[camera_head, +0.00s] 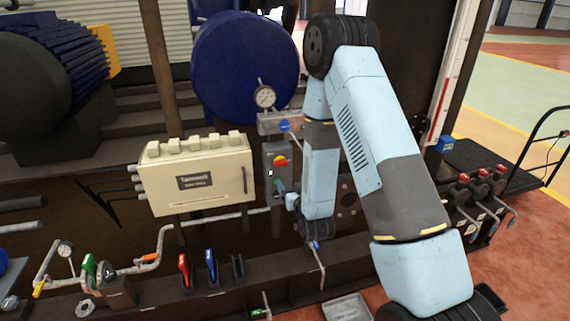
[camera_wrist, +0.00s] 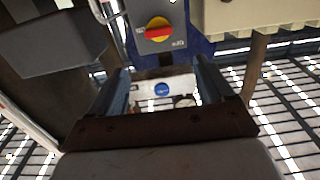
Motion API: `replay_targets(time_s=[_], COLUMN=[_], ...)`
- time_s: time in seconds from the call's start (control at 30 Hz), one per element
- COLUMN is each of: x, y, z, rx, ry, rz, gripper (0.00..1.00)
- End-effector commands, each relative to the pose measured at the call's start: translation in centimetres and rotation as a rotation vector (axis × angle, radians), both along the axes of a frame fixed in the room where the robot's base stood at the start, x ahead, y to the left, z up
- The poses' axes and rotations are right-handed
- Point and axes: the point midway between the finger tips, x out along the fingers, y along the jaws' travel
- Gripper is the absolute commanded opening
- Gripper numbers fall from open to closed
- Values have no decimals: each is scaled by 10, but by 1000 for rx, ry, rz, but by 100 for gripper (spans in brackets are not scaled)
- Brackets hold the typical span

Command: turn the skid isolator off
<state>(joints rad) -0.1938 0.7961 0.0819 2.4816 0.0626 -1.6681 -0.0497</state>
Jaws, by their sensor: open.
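The skid isolator is a grey upright box (camera_head: 276,176) just right of the cream junction box in the head view. Its rotary knob (camera_head: 280,161) has a red handle on yellow. In the wrist view the knob (camera_wrist: 158,28) sits top centre on the grey panel, and its red handle lies roughly crosswise in the picture. My gripper (camera_wrist: 163,75) is open, with its two fingers apart and nothing between them. The knob appears beyond the fingertips, not between them. In the head view my arm hangs beside the isolator's right side, and the fingers are hard to make out.
The cream junction box (camera_head: 197,174) stands close left of the isolator. A pressure gauge (camera_head: 264,97) and a clear block with a blue round label (camera_head: 284,126) are above it. Red and blue valve handles (camera_head: 211,266) stand below left. Red-topped valves (camera_head: 482,174) are at right.

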Motion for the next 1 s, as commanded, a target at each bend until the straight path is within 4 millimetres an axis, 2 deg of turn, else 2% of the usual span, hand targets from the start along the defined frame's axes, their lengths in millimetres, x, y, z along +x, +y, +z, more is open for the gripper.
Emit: replay_targets(time_s=[0.03, 0.2, 0.37, 1.0], x=[-3, -8, 0, 102], y=[2, 5, 9, 32], z=[-6, -13, -13, -12], rx=[2, 7, 8, 8], ry=[-9, -36, -42, -42], rz=[2, 4, 7, 10], gripper=[81, 81, 81, 81])
